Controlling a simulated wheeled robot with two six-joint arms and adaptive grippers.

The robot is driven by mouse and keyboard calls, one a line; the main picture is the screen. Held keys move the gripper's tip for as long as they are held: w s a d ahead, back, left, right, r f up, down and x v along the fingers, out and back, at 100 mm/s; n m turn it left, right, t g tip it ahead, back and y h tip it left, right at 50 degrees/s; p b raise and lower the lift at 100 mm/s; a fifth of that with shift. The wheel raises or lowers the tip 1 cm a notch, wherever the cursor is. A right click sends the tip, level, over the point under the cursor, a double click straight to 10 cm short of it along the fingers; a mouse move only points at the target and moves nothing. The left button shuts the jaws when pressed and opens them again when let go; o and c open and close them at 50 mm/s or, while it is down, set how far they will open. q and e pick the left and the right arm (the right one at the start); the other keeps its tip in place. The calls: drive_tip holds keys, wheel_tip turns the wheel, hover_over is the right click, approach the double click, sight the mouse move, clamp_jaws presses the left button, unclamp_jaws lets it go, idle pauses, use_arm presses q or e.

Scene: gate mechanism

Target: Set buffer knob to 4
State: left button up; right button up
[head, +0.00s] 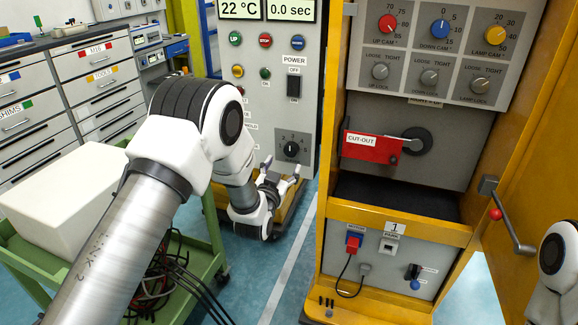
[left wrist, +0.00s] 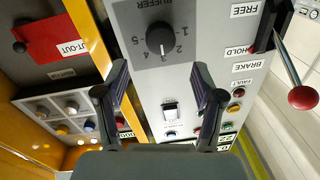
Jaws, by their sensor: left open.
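The buffer knob (head: 291,149) is a round black dial with a pale mark, low on the grey control panel (head: 262,120). In the left wrist view the knob (left wrist: 160,38) appears with BUFFER printed upside down and the numbers 1 to 5 around it. Its pale mark points down in that picture; I cannot tell for sure which number it meets. My left gripper (head: 283,170) is open and empty, just in front of and below the knob. In the left wrist view its fingers (left wrist: 160,75) are spread apart, with the knob beyond the gap between them. My right gripper is out of view.
A lever with a red ball (left wrist: 303,97) sticks out near HOLD and BRAKE. A yellow cabinet (head: 332,200) with a red CUT-OUT flag (head: 372,147) stands right of the panel. A green cart with a white box (head: 65,195) is at left. Floor shows between cart and cabinet.

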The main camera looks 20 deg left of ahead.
sight(290, 152)
use_arm(q)
drive_tip(key=w, duration=0.7)
drive_tip(key=shift+a+f, duration=0.1)
drive_tip(key=shift+a, duration=0.15)
drive_tip(key=c, duration=1.1)
